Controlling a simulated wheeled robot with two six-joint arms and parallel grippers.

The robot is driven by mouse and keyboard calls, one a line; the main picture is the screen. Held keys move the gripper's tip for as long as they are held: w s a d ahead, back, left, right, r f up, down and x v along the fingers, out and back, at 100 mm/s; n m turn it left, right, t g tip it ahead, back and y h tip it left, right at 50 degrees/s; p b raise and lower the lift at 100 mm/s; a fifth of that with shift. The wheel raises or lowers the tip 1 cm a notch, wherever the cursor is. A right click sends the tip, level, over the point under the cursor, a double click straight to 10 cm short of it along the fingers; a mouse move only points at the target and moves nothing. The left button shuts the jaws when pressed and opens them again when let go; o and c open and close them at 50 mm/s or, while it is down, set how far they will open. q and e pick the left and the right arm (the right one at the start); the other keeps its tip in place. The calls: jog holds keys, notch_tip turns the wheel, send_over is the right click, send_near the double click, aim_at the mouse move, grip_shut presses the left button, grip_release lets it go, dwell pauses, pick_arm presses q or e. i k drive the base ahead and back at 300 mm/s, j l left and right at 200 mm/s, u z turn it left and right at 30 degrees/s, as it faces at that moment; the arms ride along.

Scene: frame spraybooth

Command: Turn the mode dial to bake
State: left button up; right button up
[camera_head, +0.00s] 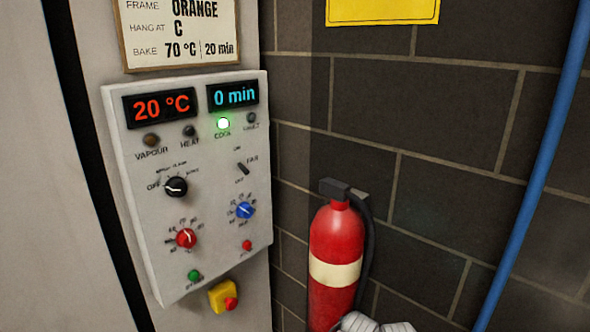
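The mode dial appears to be the black knob (176,187) on the light grey control panel (215,275), with OFF printed at its left and small blurred labels above it. Its white mark seems to lie toward the left, near OFF, but the exact setting is hard to read. The red display (164,107) reads 20 °C and the blue display (233,95) reads 0 min. The green COOL lamp (223,124) is lit.
A red knob (186,238), blue knob (245,210), FAN switch (243,168) and yellow box with a red button (223,297) are near the dial. A job card (180,35) hangs above. A fire extinguisher (335,250) stands right; a white-grey part (372,323) shows at the bottom edge.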

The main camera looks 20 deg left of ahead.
aim_at(176, 186)
jog(key=j+u, duration=0.2)
jog(key=u, duration=1)
jog(key=i+l, duration=0.05)
